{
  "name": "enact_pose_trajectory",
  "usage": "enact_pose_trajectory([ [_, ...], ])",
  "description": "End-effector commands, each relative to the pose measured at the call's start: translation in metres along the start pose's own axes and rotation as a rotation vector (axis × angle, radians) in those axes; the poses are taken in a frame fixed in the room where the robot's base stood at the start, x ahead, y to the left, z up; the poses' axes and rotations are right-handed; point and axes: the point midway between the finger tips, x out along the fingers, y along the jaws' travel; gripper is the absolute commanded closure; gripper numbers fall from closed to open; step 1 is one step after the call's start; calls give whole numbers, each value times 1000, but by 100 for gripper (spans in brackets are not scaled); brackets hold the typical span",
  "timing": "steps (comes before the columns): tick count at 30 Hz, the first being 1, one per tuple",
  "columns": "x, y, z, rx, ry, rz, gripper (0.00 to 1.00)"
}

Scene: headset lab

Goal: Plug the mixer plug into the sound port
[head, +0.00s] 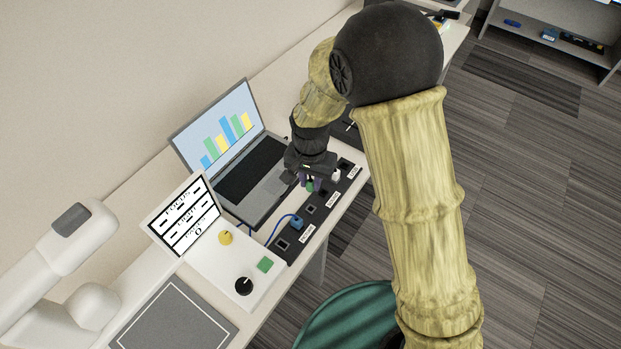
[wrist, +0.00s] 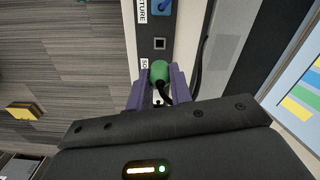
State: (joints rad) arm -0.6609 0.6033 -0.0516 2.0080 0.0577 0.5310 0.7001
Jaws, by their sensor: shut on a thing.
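My gripper (head: 309,180) reaches down over the black port strip (head: 322,208). In the wrist view its purple fingers (wrist: 157,88) are shut on a green plug (wrist: 159,71) with a black cable. The green plug also shows in the head view (head: 310,187). It is over the strip beside a label that starts with "SO" (wrist: 144,66), the rest of which is hidden. The port under the plug is hidden, so I cannot tell whether the plug is seated. An empty square port (wrist: 159,44) lies just beyond it.
A blue plug (head: 296,222) sits in the strip, and a white plug (head: 336,176) stands beyond my gripper. A laptop (head: 240,150) is behind the strip. A white panel (head: 235,263) with knobs and a sign (head: 184,216) stand to the left.

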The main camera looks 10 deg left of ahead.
Motion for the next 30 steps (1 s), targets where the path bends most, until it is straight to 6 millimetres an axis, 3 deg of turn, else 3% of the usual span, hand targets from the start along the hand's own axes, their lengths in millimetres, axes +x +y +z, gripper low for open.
enact_pose_trajectory([
  [11,-1,1,-4,2,0,0,100],
  [30,-1,15,-54,2,0,0,100],
])
